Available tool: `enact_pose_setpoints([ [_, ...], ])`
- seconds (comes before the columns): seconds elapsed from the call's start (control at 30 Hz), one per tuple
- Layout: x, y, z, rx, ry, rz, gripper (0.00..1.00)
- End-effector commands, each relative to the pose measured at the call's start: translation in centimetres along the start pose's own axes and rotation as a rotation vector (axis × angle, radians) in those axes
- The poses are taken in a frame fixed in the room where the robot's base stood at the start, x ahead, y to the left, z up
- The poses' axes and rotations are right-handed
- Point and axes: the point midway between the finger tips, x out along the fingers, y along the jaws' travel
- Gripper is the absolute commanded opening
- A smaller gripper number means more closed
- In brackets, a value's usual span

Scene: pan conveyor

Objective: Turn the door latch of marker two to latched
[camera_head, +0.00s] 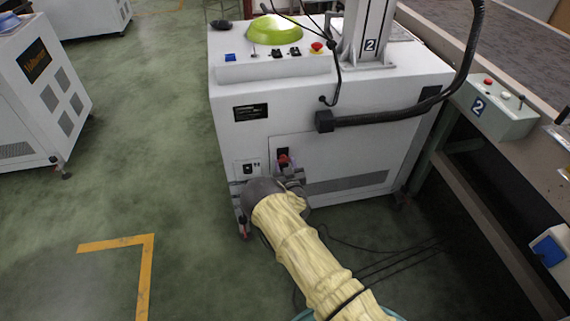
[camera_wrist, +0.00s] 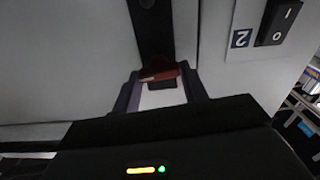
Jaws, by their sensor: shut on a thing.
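The white marker two cabinet (camera_head: 290,120) stands in the middle of the head view. On its lower front is a door with a dark latch plate (camera_head: 282,151) and a red latch handle (camera_head: 284,160). My gripper (camera_head: 291,175) is at this latch, its fingers partly hidden by my wrist. In the wrist view my gripper (camera_wrist: 161,84) has one finger on each side of the red latch handle (camera_wrist: 158,74) and is shut on it. The handle lies roughly crosswise below the dark plate (camera_wrist: 152,28). The exact angle of the handle is hard to tell.
A conveyor frame (camera_head: 480,190) stands at the right, and dark cables (camera_head: 375,262) lie on the floor. The floor at left is open.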

Motion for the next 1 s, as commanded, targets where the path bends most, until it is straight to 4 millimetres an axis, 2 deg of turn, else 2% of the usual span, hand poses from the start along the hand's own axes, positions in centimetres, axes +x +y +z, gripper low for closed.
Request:
enact_pose_setpoints([
  [0.27, -0.03, -0.12, 0.14, -0.188, -0.001, 0.000, 0.20],
  [1.0, -0.04, -0.45, 0.42, -0.886, -0.002, -0.002, 0.20],
])
